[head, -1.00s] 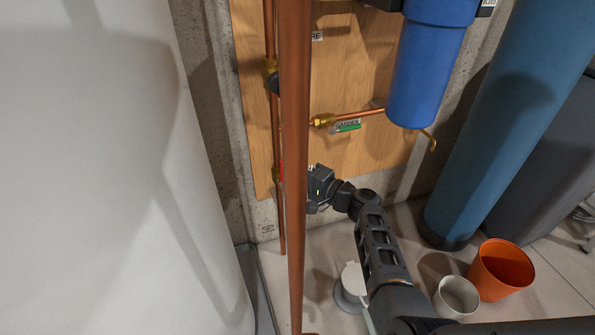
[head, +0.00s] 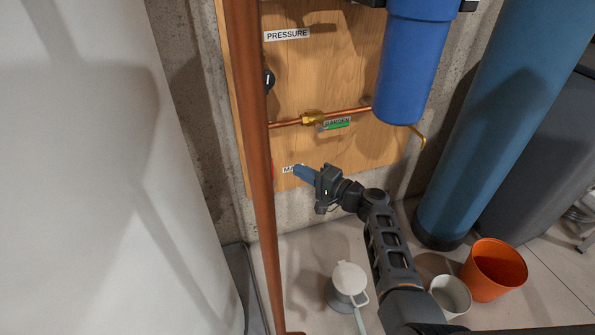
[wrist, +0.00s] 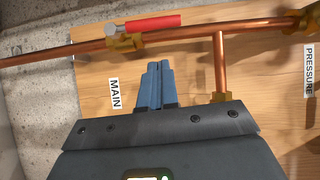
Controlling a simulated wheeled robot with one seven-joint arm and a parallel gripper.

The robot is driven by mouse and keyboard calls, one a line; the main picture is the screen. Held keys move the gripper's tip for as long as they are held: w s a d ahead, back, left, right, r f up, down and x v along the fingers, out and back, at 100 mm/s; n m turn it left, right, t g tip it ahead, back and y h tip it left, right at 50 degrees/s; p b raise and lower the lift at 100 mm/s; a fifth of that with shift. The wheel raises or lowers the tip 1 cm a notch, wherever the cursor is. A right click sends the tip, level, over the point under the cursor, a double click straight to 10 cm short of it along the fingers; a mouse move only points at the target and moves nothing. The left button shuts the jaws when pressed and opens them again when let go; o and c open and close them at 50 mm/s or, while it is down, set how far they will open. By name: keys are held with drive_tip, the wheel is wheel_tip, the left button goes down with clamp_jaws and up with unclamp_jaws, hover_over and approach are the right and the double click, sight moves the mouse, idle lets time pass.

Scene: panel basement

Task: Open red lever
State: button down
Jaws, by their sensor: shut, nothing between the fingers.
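The red lever (wrist: 152,23) shows in the wrist view at the top, on a brass valve (wrist: 125,42) on a copper pipe (wrist: 185,35). It lies nearly along the pipe, slightly tilted away from it. In the head view the valve is mostly hidden behind a thick copper pipe; only a red sliver shows. My gripper (wrist: 158,66) is shut and empty, its blue fingers pointing toward the pipe, short of the lever and apart from it. It also shows in the head view (head: 297,172), right of the thick pipe, by the MAIN label (wrist: 115,93).
A thick vertical copper pipe (head: 252,150) stands in front of the wooden panel (head: 330,60). The garden valve with a green handle (head: 336,124) and a blue filter housing (head: 412,70) are above my gripper. A white tank (head: 90,180) fills the left. An orange bucket (head: 494,272) stands on the floor.

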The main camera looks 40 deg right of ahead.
drive_tip(key=s+d+p, duration=0.1)
drive_tip(key=s, duration=0.7)
drive_tip(key=shift+d, duration=0.35)
drive_tip(key=shift+s, duration=0.1)
drive_tip(key=s+a+f+n+g+h, duration=0.2)
drive_tip(key=s+f+n+g, duration=0.15)
drive_tip(key=s, duration=0.65)
drive_tip(key=s+a+f+n+g+h, duration=0.1)
drive_tip(key=s+f+n+g+h, duration=0.2)
drive_tip(key=s, duration=0.7)
drive_tip(key=s+a+r+n, duration=0.3)
drive_tip(key=s+a, duration=0.2)
drive_tip(key=s, duration=0.3)
drive_tip(key=s+a+r+n+t+y, duration=0.1)
drive_tip(key=s+a+r+n, duration=0.15)
drive_tip(key=a+r, duration=0.3)
drive_tip(key=s+a+r+n+t, duration=0.1)
drive_tip(key=s+a+r+t, duration=0.1)
drive_tip(key=s+a+r, duration=0.35)
drive_tip(key=s+a+r+n+t+y, duration=0.1)
drive_tip(key=s+a+r+n, duration=0.15)
drive_tip(key=r, duration=0.55)
wheel_tip(320, 180, up, 22)
drive_tip(key=w+a+p, duration=0.1)
drive_tip(key=p, duration=2)
drive_tip(key=shift+f, duration=0.15)
